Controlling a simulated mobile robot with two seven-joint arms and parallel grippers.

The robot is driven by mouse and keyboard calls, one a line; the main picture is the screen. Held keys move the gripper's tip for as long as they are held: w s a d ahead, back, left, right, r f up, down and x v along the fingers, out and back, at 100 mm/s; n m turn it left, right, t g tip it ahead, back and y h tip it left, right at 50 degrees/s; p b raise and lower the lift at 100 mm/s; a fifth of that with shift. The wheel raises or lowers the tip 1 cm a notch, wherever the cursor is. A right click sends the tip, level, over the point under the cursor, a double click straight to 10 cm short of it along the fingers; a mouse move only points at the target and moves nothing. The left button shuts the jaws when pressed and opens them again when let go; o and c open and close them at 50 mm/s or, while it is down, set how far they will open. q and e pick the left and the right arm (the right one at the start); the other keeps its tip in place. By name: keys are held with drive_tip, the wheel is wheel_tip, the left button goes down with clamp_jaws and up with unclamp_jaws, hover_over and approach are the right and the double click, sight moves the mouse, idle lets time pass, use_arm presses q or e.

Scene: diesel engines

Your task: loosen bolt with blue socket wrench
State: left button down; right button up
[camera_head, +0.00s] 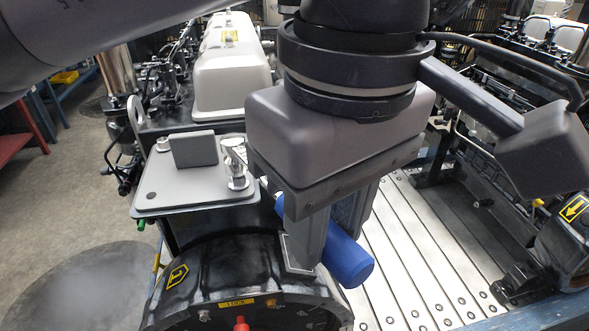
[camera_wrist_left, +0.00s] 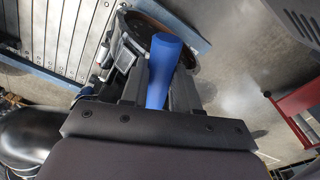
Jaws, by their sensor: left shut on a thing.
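The blue socket wrench's thick blue handle (camera_head: 348,262) sticks out to the lower right below my left gripper (camera_head: 322,240). A bit of blue also shows on the left side of the fingers. In the left wrist view the blue handle (camera_wrist_left: 160,75) lies between the two fingers of the left gripper (camera_wrist_left: 155,88), which is shut on it. The wrench's socket end is hidden or cannot be made out. I cannot make out which bolt the task means. The gripper hangs beside the rounded black engine housing (camera_head: 215,262). My right gripper is not in view.
A grey plate (camera_head: 170,196) left of the gripper carries a dark block (camera_head: 194,149) and a chrome upright piece (camera_head: 237,165). A red knob (camera_head: 241,324) sits low on the housing. The slotted metal bed (camera_head: 410,255) is open to the right. Another engine stands at far right.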

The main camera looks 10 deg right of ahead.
use_arm(q)
drive_tip(key=shift+r, duration=3.55)
